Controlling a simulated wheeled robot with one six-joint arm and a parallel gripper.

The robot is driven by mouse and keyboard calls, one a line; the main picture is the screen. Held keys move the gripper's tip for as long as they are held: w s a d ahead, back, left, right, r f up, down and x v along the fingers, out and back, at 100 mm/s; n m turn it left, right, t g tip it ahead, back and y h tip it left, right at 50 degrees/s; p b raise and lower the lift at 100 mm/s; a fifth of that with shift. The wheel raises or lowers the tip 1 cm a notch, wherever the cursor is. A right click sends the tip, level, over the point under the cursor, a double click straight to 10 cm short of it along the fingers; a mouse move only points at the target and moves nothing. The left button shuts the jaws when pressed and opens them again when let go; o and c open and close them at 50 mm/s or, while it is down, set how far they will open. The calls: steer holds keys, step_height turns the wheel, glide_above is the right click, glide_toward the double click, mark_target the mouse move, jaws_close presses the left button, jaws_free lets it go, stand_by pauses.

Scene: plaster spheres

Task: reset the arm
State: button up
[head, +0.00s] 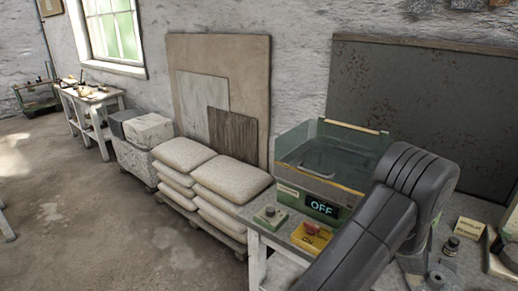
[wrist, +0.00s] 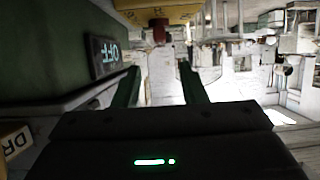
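My gripper (wrist: 159,67) shows in the wrist view with its two green fingers apart and nothing visible between them. In the head view my dark grey arm crosses the lower right, and the gripper's fingers are hidden behind it. A yellow box with a red button (head: 311,237) sits on the bench left of my arm. In the wrist view the yellow box (wrist: 175,12) and its red button appear upside down, beyond the fingertips. A tank with a display reading OFF (head: 321,207) stands behind; the display also shows in the wrist view (wrist: 103,56), upside down.
A small green box with a knob (head: 270,216) sits at the bench's left end. A yellow card (head: 468,228) and a dark jar (head: 451,246) stand right of my arm. Stacked sacks (head: 232,178) lie left of the bench. The floor (head: 70,210) at left is mostly clear.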

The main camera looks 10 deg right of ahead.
mark_target(313, 225)
steer(key=p+x, duration=0.2)
steer(key=x, duration=0.9)
steer(key=shift+w+a+f, duration=0.15)
steer(key=shift+w+a, duration=0.05)
steer(key=shift+f, duration=0.1)
steer(key=b+v, duration=0.3)
steer(key=v, duration=1.1)
steer(key=shift+h, duration=0.3)
steer(key=p+x, duration=0.2)
steer(key=x, duration=1.2)
steer(key=shift+a, duration=0.25)
steer(key=shift+s+m+t+h+b, duration=0.1)
steer(key=shift+m+t+h+b, duration=0.4)
steer(key=shift+m+h+b, duration=0.25)
steer(key=m+t+h+b, duration=0.1)
steer(key=m+h+b, duration=0.1)
steer(key=m+b, duration=0.1)
steer(key=shift+t+h, duration=0.25)
steer(key=shift+t, duration=0.05)
steer(key=shift+r+m+h+b, duration=0.25)
steer(key=shift+m+h+b, duration=0.2)
steer(key=shift+h+b, duration=0.25)
